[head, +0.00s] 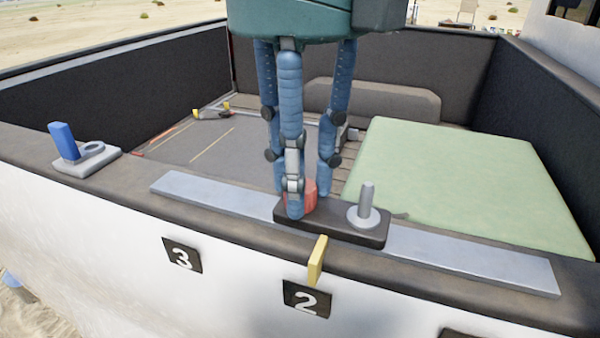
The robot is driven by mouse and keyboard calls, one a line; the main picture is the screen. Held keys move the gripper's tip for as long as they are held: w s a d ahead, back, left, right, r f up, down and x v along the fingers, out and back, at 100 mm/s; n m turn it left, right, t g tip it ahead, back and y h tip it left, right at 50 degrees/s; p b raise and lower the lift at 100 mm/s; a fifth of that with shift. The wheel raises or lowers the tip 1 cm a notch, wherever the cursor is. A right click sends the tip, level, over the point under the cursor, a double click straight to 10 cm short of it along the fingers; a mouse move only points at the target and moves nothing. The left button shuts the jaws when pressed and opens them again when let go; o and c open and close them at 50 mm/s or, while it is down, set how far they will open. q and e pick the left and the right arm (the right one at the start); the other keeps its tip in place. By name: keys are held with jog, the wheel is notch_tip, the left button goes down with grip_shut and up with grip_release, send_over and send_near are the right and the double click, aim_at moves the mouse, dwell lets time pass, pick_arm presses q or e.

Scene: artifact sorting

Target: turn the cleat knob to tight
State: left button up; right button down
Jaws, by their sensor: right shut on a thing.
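The cleat knob (309,192) is red and sits on the left part of a black base plate (335,231) on the truck bed's side wall. My right gripper (301,190) comes down from above, its blue jointed fingers shut around the knob. The fingers hide most of the knob, so how far it is turned cannot be told. A grey metal post (366,200) with a round foot stands on the right part of the same plate. My left gripper is not in view.
A grey metal strip (470,262) runs along the wall's top under the plate. A blue lever (64,142) on a grey base stands at left. A yellow tab (317,261) sticks up above the number 2 label (306,299). A green pad (450,180) lies in the bed.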

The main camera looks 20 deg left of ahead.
jog(key=m+b, duration=0.1)
jog(key=m, duration=0.4)
jog(key=shift+m, duration=0.4)
jog(key=shift+w, duration=0.1)
dwell(0.3)
jog(key=c, duration=1.5)
grip_release()
jog(key=shift+o, duration=0.2)
jog(key=shift+r, duration=0.1)
notch_tip(320, 180, up, 5)
jog(key=shift+w+f, duration=0.1)
jog(key=shift+r, duration=1.3)
